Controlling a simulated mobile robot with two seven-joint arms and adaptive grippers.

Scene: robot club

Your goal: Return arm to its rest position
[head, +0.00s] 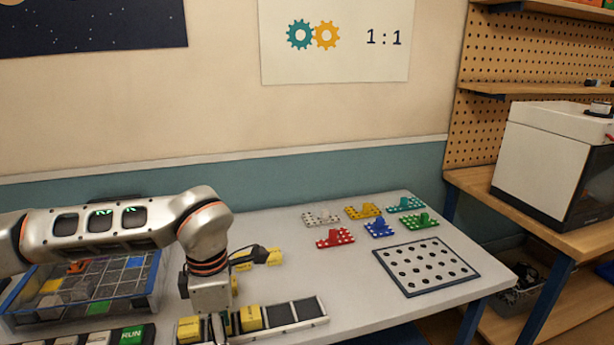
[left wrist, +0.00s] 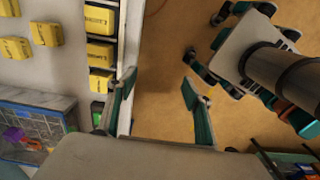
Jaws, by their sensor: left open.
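My left arm (head: 100,222) reaches in from the left over the table in the head view, its wrist bent downward. My left gripper (head: 217,328) hangs at the bottom of that view, in front of the block rack (head: 282,314), with its tips cut off or hard to see. In the left wrist view the left gripper (left wrist: 160,95) is open, with two teal-padded fingers apart and nothing between them. It is beside the table edge, with brown floor showing between the fingers. My right arm and gripper are not in view.
Yellow blocks (head: 250,318) sit in the rack; other yellow blocks (head: 275,256) lie behind it. A compartment tray (head: 152,295) stands left under the arm. Colored studded pieces (head: 335,238) and a perforated board (head: 428,267) lie right. Bare table lies between.

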